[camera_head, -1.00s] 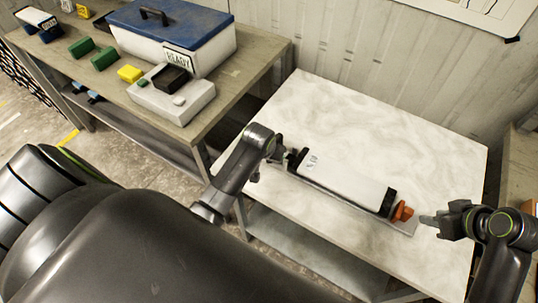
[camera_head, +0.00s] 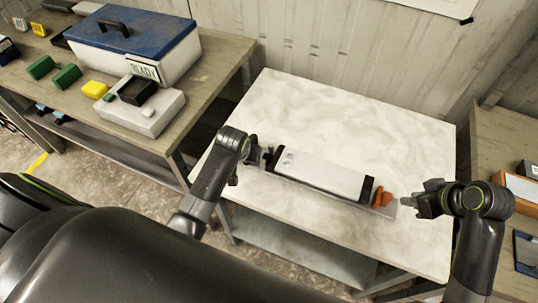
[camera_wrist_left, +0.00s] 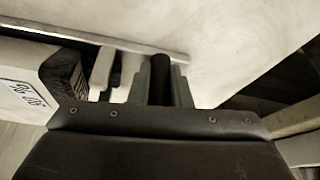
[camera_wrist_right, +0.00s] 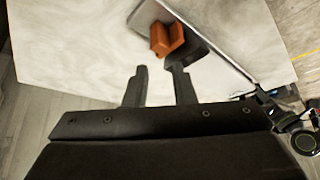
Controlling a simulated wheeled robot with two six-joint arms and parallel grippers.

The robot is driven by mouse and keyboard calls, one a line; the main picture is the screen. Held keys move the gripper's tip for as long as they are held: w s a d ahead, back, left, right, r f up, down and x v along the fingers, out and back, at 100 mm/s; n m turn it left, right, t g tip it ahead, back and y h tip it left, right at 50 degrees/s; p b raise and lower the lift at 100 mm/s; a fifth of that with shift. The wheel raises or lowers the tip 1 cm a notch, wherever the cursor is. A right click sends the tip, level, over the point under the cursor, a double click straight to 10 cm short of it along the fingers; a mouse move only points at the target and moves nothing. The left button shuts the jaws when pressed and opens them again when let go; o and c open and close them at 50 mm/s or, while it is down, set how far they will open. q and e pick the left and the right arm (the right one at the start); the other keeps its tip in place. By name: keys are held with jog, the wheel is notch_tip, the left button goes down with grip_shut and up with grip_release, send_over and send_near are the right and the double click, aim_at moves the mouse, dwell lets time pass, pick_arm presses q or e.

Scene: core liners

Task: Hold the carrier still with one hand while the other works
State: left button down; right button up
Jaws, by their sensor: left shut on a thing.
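The carrier (camera_head: 322,174) is a long white body with dark ends and a small label, lying on a thin grey plate on the marble-topped table. Its labelled end (camera_wrist_left: 25,95) shows in the left wrist view. An orange piece (camera_head: 383,196) sits at its right end; it also shows in the right wrist view (camera_wrist_right: 167,39). My left gripper (camera_head: 263,158) is at the carrier's left end, shut on a dark upright post (camera_wrist_left: 160,78) there. My right gripper (camera_head: 412,202) is open and empty, just right of the orange piece; its parted fingers show in the right wrist view (camera_wrist_right: 160,78).
A wooden bench (camera_head: 205,98) at left holds a blue-lidded box (camera_head: 168,62) marked READY, a white device (camera_head: 145,118) and small green and yellow blocks. Another bench (camera_head: 505,140) stands at right. The marble table (camera_head: 370,120) is clear behind the carrier.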

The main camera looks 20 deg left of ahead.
aim_at(382, 198)
grip_shut()
jog(key=w+d+r+m+g, duration=0.15)
jog(key=d+m, duration=0.25)
jog(key=m, duration=0.9)
jog(key=w+d+m+g, duration=0.2)
jog(key=d+m+g, duration=0.15)
jog(key=m, duration=1.05)
jog(key=shift+t, duration=0.5)
jog(key=x, duration=0.9)
jog(key=shift+a+f, duration=0.3)
jog(key=a, duration=0.3)
jog(key=shift+w+a+f, duration=0.1)
jog(key=shift+f, duration=0.05)
jog(key=shift+a, duration=0.4)
